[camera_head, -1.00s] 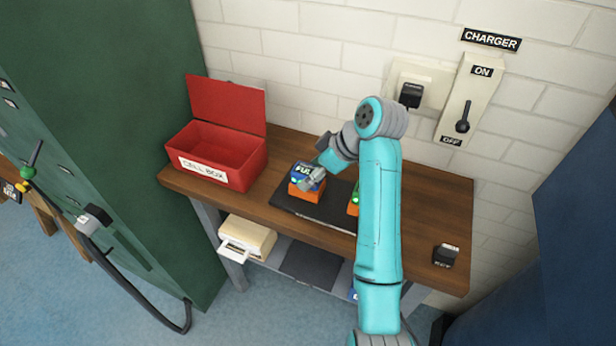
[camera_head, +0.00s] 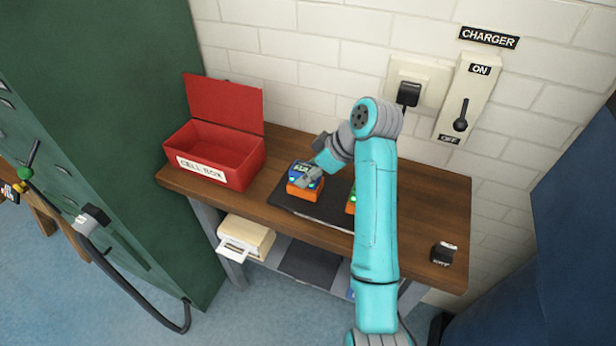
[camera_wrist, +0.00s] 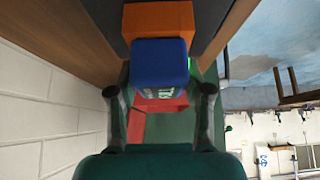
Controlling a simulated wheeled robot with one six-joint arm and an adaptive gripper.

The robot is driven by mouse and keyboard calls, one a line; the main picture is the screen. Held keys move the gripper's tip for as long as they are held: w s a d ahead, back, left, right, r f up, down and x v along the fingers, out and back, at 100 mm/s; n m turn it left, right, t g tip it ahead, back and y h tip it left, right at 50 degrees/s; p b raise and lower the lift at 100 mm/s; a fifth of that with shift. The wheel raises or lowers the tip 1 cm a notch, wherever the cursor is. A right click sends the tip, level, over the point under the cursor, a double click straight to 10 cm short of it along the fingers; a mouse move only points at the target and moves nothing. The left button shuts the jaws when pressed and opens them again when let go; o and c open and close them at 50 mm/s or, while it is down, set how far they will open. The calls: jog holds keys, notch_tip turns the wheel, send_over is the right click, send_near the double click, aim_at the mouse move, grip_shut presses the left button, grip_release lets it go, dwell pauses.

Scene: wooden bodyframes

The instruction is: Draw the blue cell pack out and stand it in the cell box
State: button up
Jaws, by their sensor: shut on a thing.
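The blue cell pack (camera_head: 300,168) shows above an orange dock (camera_head: 303,190) on a dark mat in the head view. My gripper (camera_head: 311,174) reaches it from the right and is shut on it. In the wrist view the blue pack (camera_wrist: 160,62) lies between my two fingers (camera_wrist: 160,90), with the orange dock (camera_wrist: 158,18) beyond it. I cannot tell how far the pack's lower end is in the dock. The red cell box (camera_head: 228,160) stands left of the dock with its lid raised; no pack shows inside.
A second orange dock (camera_head: 351,200) with a green light is partly hidden behind my arm. A small black object (camera_head: 444,254) sits at the table's right. The wooden tabletop (camera_head: 420,205) is clear between them. The brick wall and charger switch (camera_head: 461,114) are behind.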

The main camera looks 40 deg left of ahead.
aim_at(298, 167)
jog(key=shift+r, duration=0.7)
dwell(0.4)
jog(key=shift+r, duration=1.7)
